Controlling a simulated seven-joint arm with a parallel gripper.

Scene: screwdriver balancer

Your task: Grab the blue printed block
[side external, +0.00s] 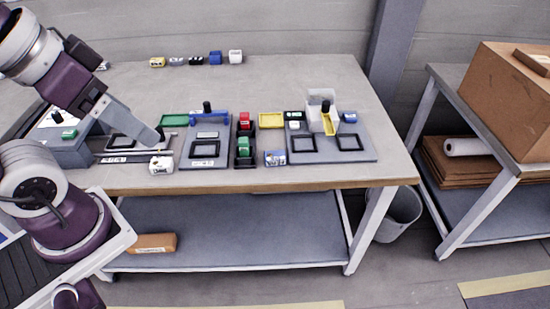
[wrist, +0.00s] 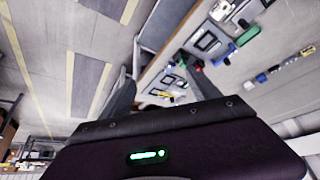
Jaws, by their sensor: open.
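A small blue block with white printing (side external: 275,158) sits near the table's front edge, between the two grey fixture boards. A plain-looking blue block (side external: 216,57) stands in the back row, and another blue piece (side external: 349,117) lies on the right board. My gripper (side external: 158,134) is above the left part of the table, left of the printed block and apart from it. In the wrist view my gripper (wrist: 164,90) has its two fingers spread with nothing held between them. The printed block is too small to pick out surely there.
A white printed block (side external: 161,165) sits just below my gripper. The left board (side external: 190,160) carries a blue bar and upright black knob. Red and green blocks (side external: 244,135) stand between boards.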

